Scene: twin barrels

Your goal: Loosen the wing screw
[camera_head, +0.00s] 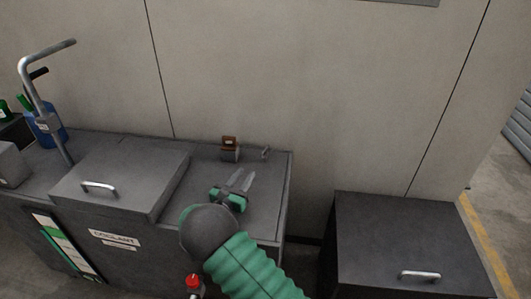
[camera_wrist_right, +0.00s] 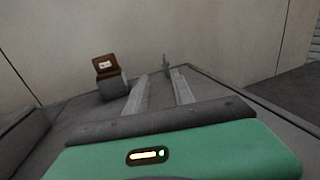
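The wing screw (camera_head: 265,152) looks like a small grey metal piece near the back right corner of the dark coolant cabinet top (camera_head: 262,200). It also shows in the right wrist view (camera_wrist_right: 166,64), beyond and roughly between the fingertips. My right gripper (camera_head: 241,181), green with grey fingers, is above the cabinet top, in front of the screw and apart from it. Its fingers are spread with nothing between them; the gap also shows in the right wrist view (camera_wrist_right: 158,80). My left gripper is not in view.
A small grey block with a brown top (camera_head: 229,148) stands left of the screw. A raised lid with a handle (camera_head: 120,178) and a bent pipe (camera_head: 40,100) are on the left. The wall (camera_head: 300,80) rises behind. A separate dark cabinet (camera_head: 400,235) stands right, across a gap.

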